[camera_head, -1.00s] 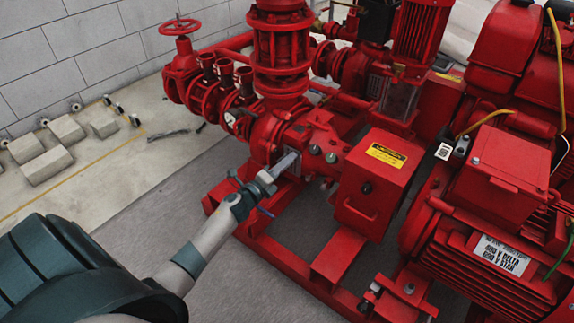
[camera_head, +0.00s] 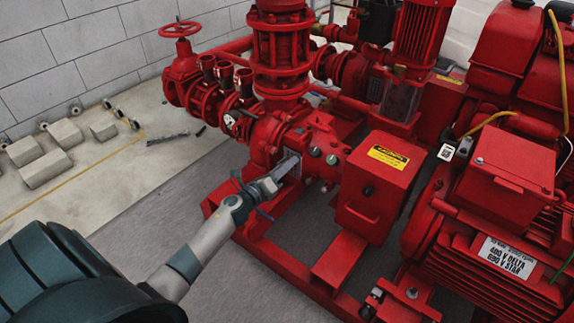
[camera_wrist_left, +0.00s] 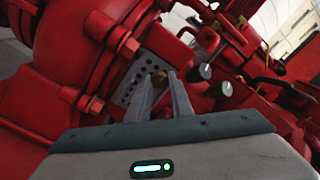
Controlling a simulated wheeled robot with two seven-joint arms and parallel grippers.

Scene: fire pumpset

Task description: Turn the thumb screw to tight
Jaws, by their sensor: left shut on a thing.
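My left gripper (camera_head: 284,166) reaches in from the lower left to the side of the red pump, by a grey plate. In the left wrist view its two grey fingers (camera_wrist_left: 160,78) close around a small brass-coloured piece, which looks like the thumb screw (camera_wrist_left: 158,81). The piece sits in front of a perforated grey plate (camera_wrist_left: 127,88) on the pump. The fingers hide most of the screw, so its exact turn cannot be told. In the head view the screw itself is hidden. My right gripper is in neither view.
The red pump casing (camera_wrist_left: 62,85) is close to the left of the fingers. A red box with a yellow label (camera_head: 376,190) is right of the gripper.

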